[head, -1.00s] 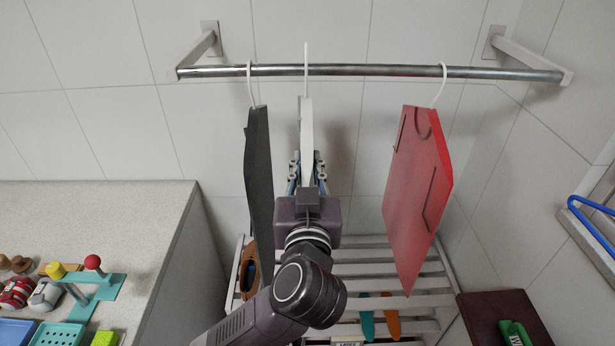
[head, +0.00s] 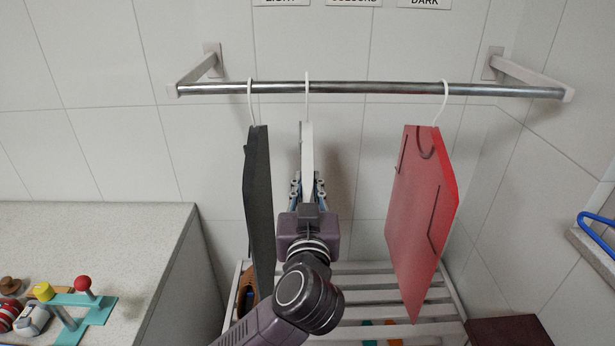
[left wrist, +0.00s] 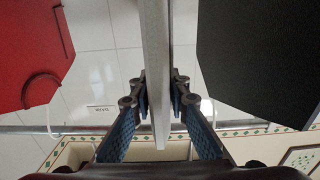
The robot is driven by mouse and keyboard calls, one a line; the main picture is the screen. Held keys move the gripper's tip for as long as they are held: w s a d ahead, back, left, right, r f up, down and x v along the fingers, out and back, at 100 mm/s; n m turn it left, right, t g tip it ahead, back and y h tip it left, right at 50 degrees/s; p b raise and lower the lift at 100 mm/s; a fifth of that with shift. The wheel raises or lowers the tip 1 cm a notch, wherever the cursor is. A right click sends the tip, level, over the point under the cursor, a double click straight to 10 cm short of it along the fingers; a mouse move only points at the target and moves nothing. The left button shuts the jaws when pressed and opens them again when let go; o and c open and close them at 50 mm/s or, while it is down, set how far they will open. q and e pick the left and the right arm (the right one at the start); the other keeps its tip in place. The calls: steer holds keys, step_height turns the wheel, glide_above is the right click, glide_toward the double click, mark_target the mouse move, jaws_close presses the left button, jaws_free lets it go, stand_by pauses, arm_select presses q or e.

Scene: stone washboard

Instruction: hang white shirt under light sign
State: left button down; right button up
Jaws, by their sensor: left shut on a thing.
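The white shirt (head: 307,150) shows edge-on in the head view, with its hook (head: 307,95) at the rail and the hook's top just above it. I cannot tell whether the hook bears on the rail. My left gripper (head: 308,185) is shut on the shirt's lower part. The left wrist view shows the shirt (left wrist: 156,60) between the fingers (left wrist: 160,95). The light sign (head: 281,2) is cut off at the top; the shirt is below its right end. My right gripper is not in view.
The metal rail (head: 400,90) also bears a dark shirt (head: 258,200) close on the left and a red shirt (head: 420,210) on the right. Colours (head: 354,2) and dark (head: 425,3) signs are above. A slatted rack (head: 390,282) stands below; a counter (head: 90,240) is left.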

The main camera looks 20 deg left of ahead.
arm_select(q)
steer(key=shift+f, duration=0.25)
steer(key=c, duration=2)
jaws_free()
steer(key=shift+o, duration=1.2)
steer(key=shift+f, duration=0.1)
